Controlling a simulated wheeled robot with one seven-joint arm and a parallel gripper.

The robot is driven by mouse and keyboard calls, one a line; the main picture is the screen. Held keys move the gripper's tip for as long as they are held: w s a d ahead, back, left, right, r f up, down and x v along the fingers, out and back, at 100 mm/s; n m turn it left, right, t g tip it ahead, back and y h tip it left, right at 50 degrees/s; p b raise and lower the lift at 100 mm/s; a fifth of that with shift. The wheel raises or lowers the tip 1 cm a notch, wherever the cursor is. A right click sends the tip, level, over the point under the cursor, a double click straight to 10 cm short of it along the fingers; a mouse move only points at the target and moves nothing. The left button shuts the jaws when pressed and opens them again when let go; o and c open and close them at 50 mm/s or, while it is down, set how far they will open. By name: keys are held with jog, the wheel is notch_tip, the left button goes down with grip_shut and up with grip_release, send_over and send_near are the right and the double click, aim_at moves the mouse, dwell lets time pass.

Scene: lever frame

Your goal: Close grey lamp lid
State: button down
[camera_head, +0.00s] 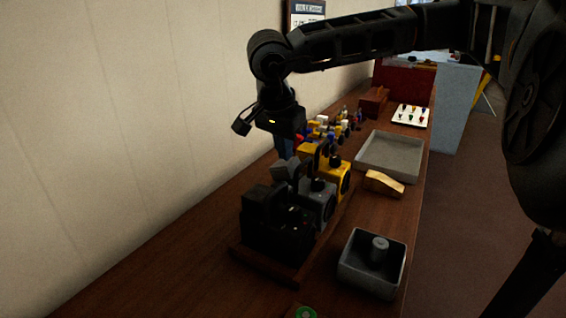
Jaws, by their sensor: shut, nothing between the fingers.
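The grey lamp (317,202) stands in the row between a black unit and a yellow unit. A grey flap that looks like its lid (281,168) shows at its upper left, raised and tilted; its exact angle is hard to tell. My gripper (287,152) points down just above and behind this flap, with its fingers shut and empty. The fingertips are dark and partly hidden, and I cannot tell whether they touch the lid.
The black unit (270,230) and yellow unit (341,176) flank the grey lamp closely. A wall (120,110) runs along the left. A grey tray (402,146), a wooden block (384,183) and a grey open box (358,281) lie to the right. Small coloured pieces (325,128) stand behind.

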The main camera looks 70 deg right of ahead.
aim_at(295, 166)
jog(key=s+f+t+b, duration=0.1)
jog(key=b, duration=0.2)
jog(key=shift+s+a, duration=0.15)
jog(key=shift+s+a+f+b, duration=0.15)
jog(key=shift+s+b, duration=0.4)
jog(key=shift+b, duration=0.5)
jog(key=shift+s+a, duration=0.1)
dwell(0.7)
jog(key=shift+w+f+b, duration=0.1)
jog(key=shift+w+b, duration=0.1)
jog(key=shift+b, duration=0.1)
jog(key=shift+w+b, duration=0.35)
jog(key=shift+w, duration=0.15)
jog(key=shift+w+r, duration=0.15)
jog(key=shift+r, duration=0.05)
jog(key=p+v, duration=0.3)
jog(key=v, duration=0.5)
jog(key=shift+r+p, duration=0.3)
jog(key=shift+p, duration=0.1)
jog(key=shift+r, duration=0.1)
